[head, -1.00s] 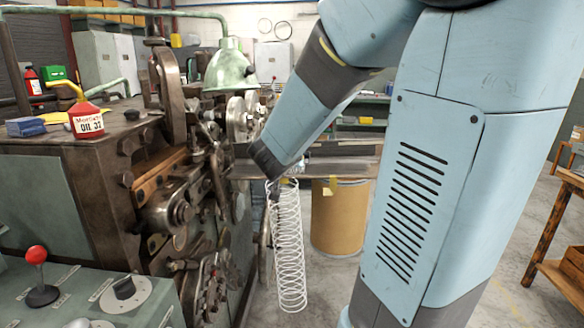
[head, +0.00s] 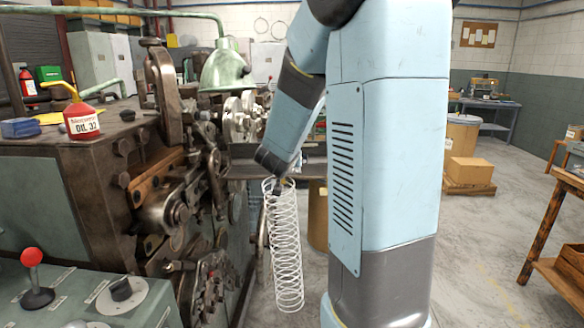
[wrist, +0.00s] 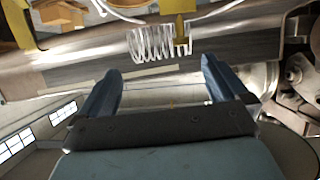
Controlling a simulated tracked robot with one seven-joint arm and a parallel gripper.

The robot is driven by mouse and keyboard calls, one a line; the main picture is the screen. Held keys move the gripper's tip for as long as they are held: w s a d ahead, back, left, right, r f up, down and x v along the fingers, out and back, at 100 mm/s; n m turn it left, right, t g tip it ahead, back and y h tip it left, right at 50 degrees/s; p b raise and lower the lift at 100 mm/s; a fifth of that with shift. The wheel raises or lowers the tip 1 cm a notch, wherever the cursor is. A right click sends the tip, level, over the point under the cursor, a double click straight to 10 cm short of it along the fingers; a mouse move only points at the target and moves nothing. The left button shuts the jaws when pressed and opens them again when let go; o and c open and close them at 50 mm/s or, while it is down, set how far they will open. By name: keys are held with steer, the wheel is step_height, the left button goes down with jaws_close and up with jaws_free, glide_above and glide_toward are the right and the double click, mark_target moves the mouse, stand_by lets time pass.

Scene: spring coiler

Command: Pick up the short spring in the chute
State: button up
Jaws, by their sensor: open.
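A short white spring (wrist: 154,44) lies against the metal chute (wrist: 70,72) in the wrist view, beside a yellow part (wrist: 181,22) that overlaps its right end. My gripper (wrist: 161,76) is open, its two blue fingers pointing toward the chute. The fingertips are apart from the spring, which lies beyond the gap between them. In the head view my gripper (head: 279,183) is at the chute (head: 240,171), and the short spring cannot be made out there.
A long white wire spring (head: 287,255) hangs below the chute, close to my gripper. The coiling machine (head: 95,200) fills the left, with a red oil can (head: 82,122) on top. A brown drum (head: 317,215) stands behind my arm. Floor at right is open beside a wooden bench (head: 550,225).

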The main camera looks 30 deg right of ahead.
steer(key=shift+x, duration=2.2)
steer(key=shift+w+a+r, duration=0.1)
steer(key=c, duration=0.9)
